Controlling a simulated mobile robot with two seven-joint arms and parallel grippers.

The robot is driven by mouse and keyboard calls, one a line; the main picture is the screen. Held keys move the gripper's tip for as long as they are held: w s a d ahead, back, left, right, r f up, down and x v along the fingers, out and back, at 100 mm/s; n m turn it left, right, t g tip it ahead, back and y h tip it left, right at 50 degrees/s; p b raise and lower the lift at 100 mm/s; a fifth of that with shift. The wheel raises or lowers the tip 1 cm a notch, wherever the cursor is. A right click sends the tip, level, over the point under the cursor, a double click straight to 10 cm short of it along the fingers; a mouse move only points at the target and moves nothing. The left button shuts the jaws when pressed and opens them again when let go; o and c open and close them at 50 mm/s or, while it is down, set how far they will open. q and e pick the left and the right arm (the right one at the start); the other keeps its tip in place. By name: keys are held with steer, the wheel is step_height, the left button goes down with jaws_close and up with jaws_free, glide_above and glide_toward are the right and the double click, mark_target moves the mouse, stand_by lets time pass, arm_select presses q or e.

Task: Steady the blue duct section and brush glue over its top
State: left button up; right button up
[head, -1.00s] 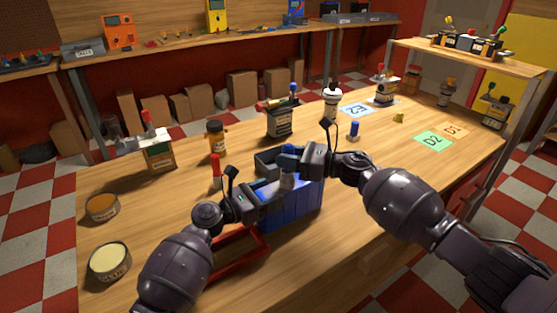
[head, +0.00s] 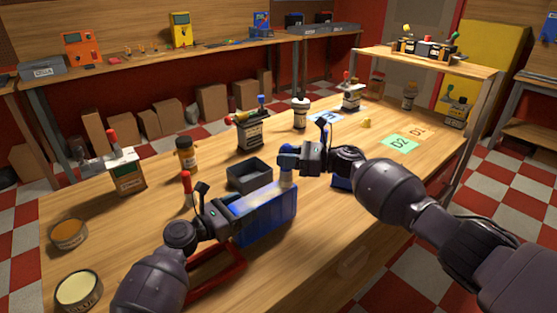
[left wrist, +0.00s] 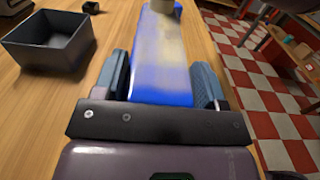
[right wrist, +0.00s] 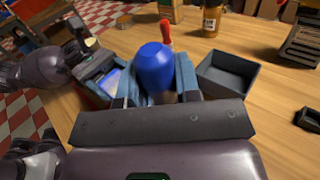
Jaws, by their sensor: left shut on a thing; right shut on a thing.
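The blue duct section (head: 268,217) lies on the table, its long top facing up. A pale cream streak of glue runs along the top in the left wrist view (left wrist: 162,55), with bare blue at the near end. My left gripper (head: 236,213) is shut on the near end, one finger on each side. My right gripper (head: 298,158) is shut on the brush (head: 287,158), whose blue handle end shows in the right wrist view (right wrist: 154,68). The pale brush head is down at the far part of the duct's top. Exact contact is hard to see.
A dark open tray (head: 249,176) stands just behind the duct. A red frame (head: 215,278) lies in front, beneath my left arm. A red-handled tool (head: 187,185), an amber bottle (head: 186,155) and a cream-filled tin (head: 78,290) are left. A green D2 card (head: 399,143) lies right.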

steer(key=shift+w+d, duration=0.25)
steer(key=shift+d, duration=0.15)
steer(key=shift+s+a, duration=1.7)
steer(key=shift+a, duration=0.65)
steer(key=shift+s+a, duration=1.75)
steer(key=shift+a, duration=0.65)
steer(key=shift+s+a, duration=1.7)
steer(key=shift+a, duration=0.65)
steer(key=shift+w+d, duration=0.45)
steer(key=shift+w, duration=0.05)
steer(key=shift+w+d, duration=1.6)
steer(key=shift+d, duration=0.6)
steer(key=shift+w+d, duration=1.6)
steer(key=shift+d, duration=0.65)
steer(key=shift+w+d, duration=1.6)
steer(key=shift+d, duration=0.6)
steer(key=shift+s+a, duration=1.75)
steer(key=shift+a, duration=0.65)
steer(key=shift+s+a, duration=1.75)
steer(key=shift+a, duration=0.6)
steer(key=shift+s+a, duration=1.75)
steer(key=shift+a, duration=0.65)
step_height(320, 180, up, 8)
arm_select(q)
steer(key=o, duration=1.1)
steer(key=shift+c, duration=0.2)
